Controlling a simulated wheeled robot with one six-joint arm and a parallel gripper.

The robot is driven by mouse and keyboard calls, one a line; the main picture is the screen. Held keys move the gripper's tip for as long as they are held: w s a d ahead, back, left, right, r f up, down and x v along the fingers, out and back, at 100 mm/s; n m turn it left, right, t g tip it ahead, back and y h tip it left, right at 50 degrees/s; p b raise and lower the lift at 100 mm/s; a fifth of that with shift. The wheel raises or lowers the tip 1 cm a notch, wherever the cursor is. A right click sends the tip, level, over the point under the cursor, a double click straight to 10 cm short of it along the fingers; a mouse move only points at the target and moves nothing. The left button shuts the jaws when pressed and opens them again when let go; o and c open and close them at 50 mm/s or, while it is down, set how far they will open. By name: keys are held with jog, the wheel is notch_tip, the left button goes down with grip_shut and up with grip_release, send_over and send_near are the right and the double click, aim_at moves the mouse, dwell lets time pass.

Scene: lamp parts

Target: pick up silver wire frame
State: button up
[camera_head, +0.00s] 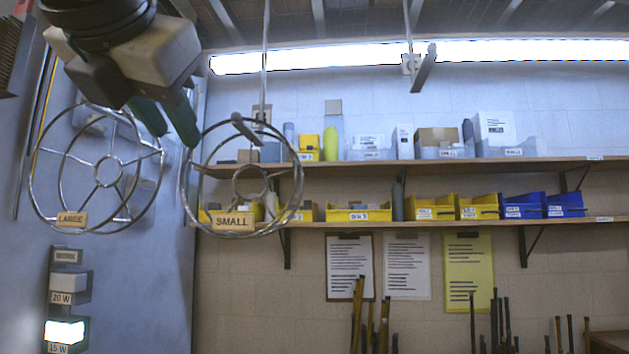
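Two round silver wire frames show at the left. The one with the tag "LARGE" (120,158) appears to hang against the grey-blue panel. The one with the tag "SMALL" (283,138) is to its right, by a grey peg. Each has an outer ring, a small inner ring and spokes. My gripper (167,120) comes down from the top left, with its green fingertips apart and a gap between them. The fingertips overlap the space between the two frames in the picture. The right fingertip is close to the small frame's upper left rim; I cannot tell whether they touch.
Two wooden shelves (560,224) on the back wall hold yellow bins (358,213), blue bins (565,205) and boxes. Clipboards (349,265) hang below. A thin vertical rod (264,60) comes down behind the small frame. Lamp samples (66,331) sit at the lower left.

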aim_at(198, 155)
jog(key=x, duration=0.4)
jog(key=d+x, duration=0.1)
jog(key=x, duration=0.2)
jog(key=shift+w+f, duration=0.1)
jog(key=shift+f, duration=0.1)
grip_shut()
